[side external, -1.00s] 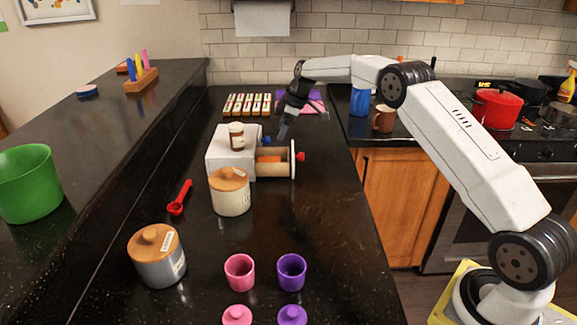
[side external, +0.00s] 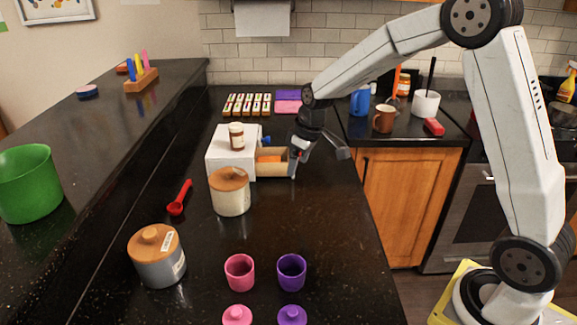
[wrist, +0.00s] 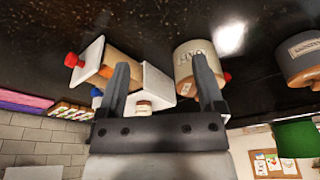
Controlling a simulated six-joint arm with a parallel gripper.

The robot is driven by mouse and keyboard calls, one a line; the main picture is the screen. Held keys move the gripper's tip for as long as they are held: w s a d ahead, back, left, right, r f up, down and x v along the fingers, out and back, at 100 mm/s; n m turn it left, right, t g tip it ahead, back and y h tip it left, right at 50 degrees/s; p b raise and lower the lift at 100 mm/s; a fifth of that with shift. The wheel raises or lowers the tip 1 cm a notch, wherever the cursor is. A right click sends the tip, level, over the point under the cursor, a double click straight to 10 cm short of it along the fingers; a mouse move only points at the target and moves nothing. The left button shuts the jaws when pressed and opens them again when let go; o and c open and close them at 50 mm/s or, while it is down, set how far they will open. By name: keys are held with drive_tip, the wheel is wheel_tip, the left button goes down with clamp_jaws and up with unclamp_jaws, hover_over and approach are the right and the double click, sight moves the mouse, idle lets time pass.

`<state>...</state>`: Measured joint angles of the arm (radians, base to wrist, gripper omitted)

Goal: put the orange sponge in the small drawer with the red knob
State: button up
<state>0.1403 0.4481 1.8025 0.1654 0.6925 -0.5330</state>
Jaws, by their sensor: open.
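The small drawer (side external: 273,168) is pulled out of the right side of the white cabinet (side external: 232,143). An orange block, which looks like the orange sponge (side external: 268,158), lies inside the drawer. My gripper (side external: 318,150) is open and empty, just right of the drawer front and partly covering it in the side view. In the wrist view the red knob (wrist: 71,60) sticks out from the white drawer front (wrist: 88,60). The drawer's wooden side (wrist: 122,68) appears beside one finger.
A cream canister with a wooden lid (side external: 230,195) stands close in front of the cabinet. A small brown jar (side external: 236,136) sits on top of it. A red scoop (side external: 180,197) lies to the left. The counter right of the drawer is clear.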

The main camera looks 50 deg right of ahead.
drive_tip(key=s+a+f+m, duration=0.1)
drive_tip(key=s+a, duration=0.1)
drive_tip(key=s, duration=0.8)
drive_tip(key=s+a+f+m, duration=0.2)
drive_tip(key=s+a, duration=0.1)
drive_tip(key=s, duration=0.7)
drive_tip(key=shift+f+h, duration=0.2)
drive_tip(key=shift+h, duration=0.2)
drive_tip(key=shift+c, duration=0.2)
